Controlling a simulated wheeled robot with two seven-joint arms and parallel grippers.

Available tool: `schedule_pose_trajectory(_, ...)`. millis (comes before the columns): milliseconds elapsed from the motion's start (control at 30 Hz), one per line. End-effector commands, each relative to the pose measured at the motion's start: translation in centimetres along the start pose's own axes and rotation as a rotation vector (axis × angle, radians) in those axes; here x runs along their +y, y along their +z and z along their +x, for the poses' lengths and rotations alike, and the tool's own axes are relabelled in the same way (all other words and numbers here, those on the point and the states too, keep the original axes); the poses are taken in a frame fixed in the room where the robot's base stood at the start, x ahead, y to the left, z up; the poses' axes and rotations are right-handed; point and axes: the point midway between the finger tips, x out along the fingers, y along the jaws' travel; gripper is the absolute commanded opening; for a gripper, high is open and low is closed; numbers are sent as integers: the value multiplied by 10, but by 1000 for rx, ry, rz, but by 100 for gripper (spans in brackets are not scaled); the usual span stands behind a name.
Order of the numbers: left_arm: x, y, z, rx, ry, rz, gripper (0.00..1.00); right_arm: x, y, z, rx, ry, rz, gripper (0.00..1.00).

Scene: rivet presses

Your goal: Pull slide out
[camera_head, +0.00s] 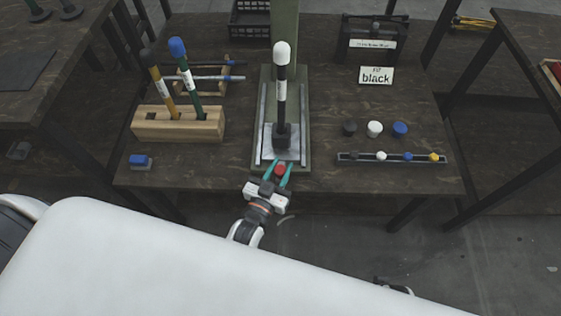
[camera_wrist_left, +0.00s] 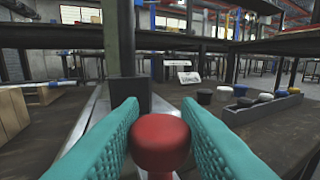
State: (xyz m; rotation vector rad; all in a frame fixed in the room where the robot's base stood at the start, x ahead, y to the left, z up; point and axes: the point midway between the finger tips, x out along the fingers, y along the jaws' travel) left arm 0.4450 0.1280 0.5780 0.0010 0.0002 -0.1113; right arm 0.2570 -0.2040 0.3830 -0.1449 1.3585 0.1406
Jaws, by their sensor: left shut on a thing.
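The press has a green column (camera_head: 284,40) and a grey base with two rails. Its metal slide (camera_head: 267,140) sits between the rails at the front. A dark block (camera_head: 282,142) on the slide holds an upright black stick with a white band and white cap (camera_head: 282,55). A red knob (camera_head: 281,168) is at the slide's front end; it also shows large in the left wrist view (camera_wrist_left: 160,142). My left gripper (camera_head: 280,174) has its teal fingers on either side of the knob and is shut on it. My right gripper is not visible.
A wooden block (camera_head: 178,125) with two capped sticks stands left, a blue item (camera_head: 140,161) in front of it. On the right are loose caps (camera_head: 374,129), a strip of small caps (camera_head: 392,158) and a "black" card (camera_head: 376,76). The table's front edge is close to my gripper.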

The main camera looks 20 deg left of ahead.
Motion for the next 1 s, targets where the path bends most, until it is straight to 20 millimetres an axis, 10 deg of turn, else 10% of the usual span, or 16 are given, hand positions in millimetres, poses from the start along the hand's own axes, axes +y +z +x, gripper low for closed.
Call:
schedule_pose_trajectory(367,-3,-3,-5,7,-3,-3,0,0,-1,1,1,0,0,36)
schedule_pose_trajectory(400,-3,-4,-5,7,-4,-3,37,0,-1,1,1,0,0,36)
schedule_pose_trajectory(500,-3,-3,-4,6,-3,-3,51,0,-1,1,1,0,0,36)
schedule_pose_trajectory(1000,-2,-2,-31,7,-2,-2,51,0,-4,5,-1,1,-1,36)
